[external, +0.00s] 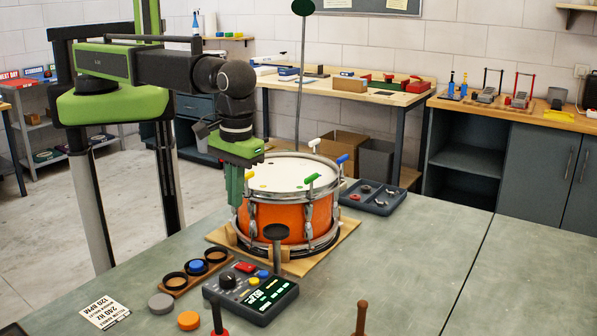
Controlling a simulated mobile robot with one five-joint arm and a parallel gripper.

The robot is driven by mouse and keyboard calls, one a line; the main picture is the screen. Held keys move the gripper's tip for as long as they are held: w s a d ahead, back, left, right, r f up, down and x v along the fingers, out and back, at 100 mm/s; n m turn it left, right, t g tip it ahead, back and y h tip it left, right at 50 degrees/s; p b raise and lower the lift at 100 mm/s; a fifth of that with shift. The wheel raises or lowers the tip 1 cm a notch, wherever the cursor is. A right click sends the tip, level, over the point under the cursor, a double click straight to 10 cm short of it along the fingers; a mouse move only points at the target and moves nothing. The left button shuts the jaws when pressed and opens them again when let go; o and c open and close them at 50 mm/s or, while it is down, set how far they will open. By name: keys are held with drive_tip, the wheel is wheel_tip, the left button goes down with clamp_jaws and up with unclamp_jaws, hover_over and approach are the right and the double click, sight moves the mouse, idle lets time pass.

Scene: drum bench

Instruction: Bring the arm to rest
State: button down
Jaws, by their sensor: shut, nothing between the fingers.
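My gripper (236,190) points down at the left side of the orange drum (277,222). Its green fingers are together and empty, in front of the drum's left rim in the picture; I cannot tell whether they touch it. My arm reaches in from the upper left, with the wrist bent downward. The drum stands upright on a wooden board (343,236), its white head (290,172) facing up. Coloured keys, including a green one (312,178), a blue one (342,158) and a white one (314,142), stand around the rim.
A control box (262,312) with a lit screen, a wooden holder with round cups (178,284), a grey disc (161,303) and an orange disc (189,320) lie in front. A dark tray (385,205) sits behind right. The bench's right side (470,265) is mostly clear.

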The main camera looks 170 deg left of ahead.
drive_tip(key=shift+w+d, duration=0.1)
drive_tip(key=w+d+f+m+b, duration=0.2)
drive_tip(key=d+f+m+b, duration=0.1)
drive_tip(key=d, duration=1.1)
drive_tip(key=w+d+f+m+b, duration=0.1)
drive_tip(key=d+f+m+b, duration=0.15)
drive_tip(key=d, duration=1.15)
drive_tip(key=s+d+f+m+b, duration=0.1)
drive_tip(key=s+d+m, duration=0.9)
drive_tip(key=m, duration=1.1)
drive_tip(key=d, duration=0.3)
drive_tip(key=shift+s+d+f+t+y+b, duration=0.2)
drive_tip(key=shift+s+f+t+y+b, duration=0.1)
drive_tip(key=shift+f+y+b, duration=0.1)
drive_tip(key=shift+m, duration=0.25)
